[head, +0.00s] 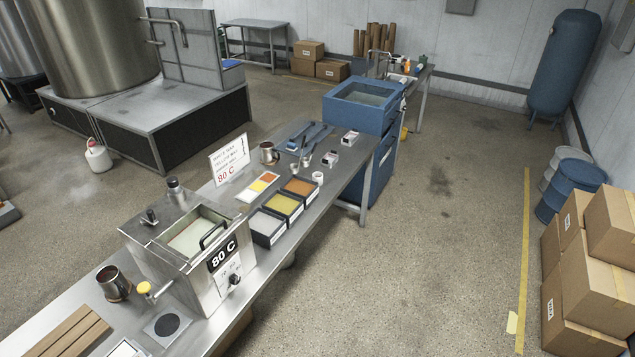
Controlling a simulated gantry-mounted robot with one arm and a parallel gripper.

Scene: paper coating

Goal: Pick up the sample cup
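Two metal cups with handles stand upright on the long steel bench (190,327). One metal cup (114,284) is at the near left, beside the heated bath, with something dark inside. The other metal cup (268,153) is farther back, right of the 80 C sign. A small white round pot (318,178) stands near the bench's right edge. I cannot tell which of these is the sample cup. My gripper is not in view.
The steel 80 C bath (152,235) with a lid handle stands between the cups. Trays of white (268,223), yellow (283,203) and orange (300,186) material line the bench. Wooden slats (70,335) lie near left. A blue basin (375,113) stands at the far end.

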